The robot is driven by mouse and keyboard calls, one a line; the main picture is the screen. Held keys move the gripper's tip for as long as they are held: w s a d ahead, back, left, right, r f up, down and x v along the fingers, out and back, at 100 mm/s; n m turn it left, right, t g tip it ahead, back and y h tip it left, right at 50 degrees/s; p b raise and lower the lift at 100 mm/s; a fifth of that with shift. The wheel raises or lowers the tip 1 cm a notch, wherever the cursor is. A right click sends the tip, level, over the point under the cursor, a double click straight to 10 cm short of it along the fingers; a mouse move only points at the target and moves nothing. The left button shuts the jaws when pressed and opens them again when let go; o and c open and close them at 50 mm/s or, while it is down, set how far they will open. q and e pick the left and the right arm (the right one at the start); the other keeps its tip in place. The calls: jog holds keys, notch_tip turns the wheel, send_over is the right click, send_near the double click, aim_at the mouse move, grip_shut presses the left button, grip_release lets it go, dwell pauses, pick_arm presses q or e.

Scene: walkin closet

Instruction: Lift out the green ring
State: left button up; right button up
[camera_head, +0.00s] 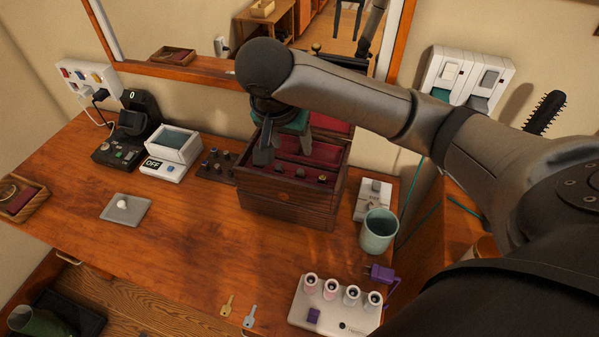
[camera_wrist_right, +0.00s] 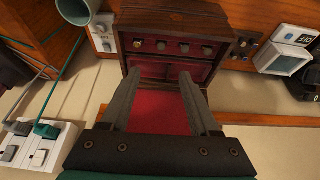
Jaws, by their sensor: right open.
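A dark wooden jewellery box (camera_head: 285,208) with red lining stands open on the dresser. Several small rings sit in a row along its front part, among them one ring (camera_head: 300,173) in the middle. The row also shows in the right wrist view, with a yellowish ring (camera_wrist_right: 137,43) at its left end. I cannot tell which ring is green. My right gripper (camera_head: 264,156) is over the left part of the box. In the wrist view my right gripper (camera_wrist_right: 160,77) has its two fingers apart, with the red lining between them and nothing held. My left gripper is not in view.
A teal cup (camera_head: 379,231) and a white switch (camera_head: 373,199) stand right of the box. A dark peg tray (camera_head: 216,166) and a white OFF box (camera_head: 172,151) stand left. A mirror (camera_head: 200,40) is behind. The dresser's middle front (camera_head: 190,245) is clear.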

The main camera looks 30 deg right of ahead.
jog(key=f, duration=0.2)
jog(key=b, duration=0.2)
send_over(300, 171)
jog(key=s+a, duration=0.2)
notch_tip(300, 171, down, 8)
jog(key=shift+r, duration=0.2)
jog(key=shift+w+d+f, duration=0.2)
jog(key=shift+f, duration=0.25)
jog(key=b+x, duration=0.1)
jog(key=x, duration=0.3)
jog(key=shift+w+d+f+b, duration=0.1)
jog(key=shift+w+f+b, duration=0.05)
jog(key=shift+f+b, duration=0.2)
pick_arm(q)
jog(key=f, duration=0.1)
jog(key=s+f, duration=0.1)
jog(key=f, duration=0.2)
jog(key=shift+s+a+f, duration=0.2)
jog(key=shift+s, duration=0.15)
pick_arm(e)
grip_shut()
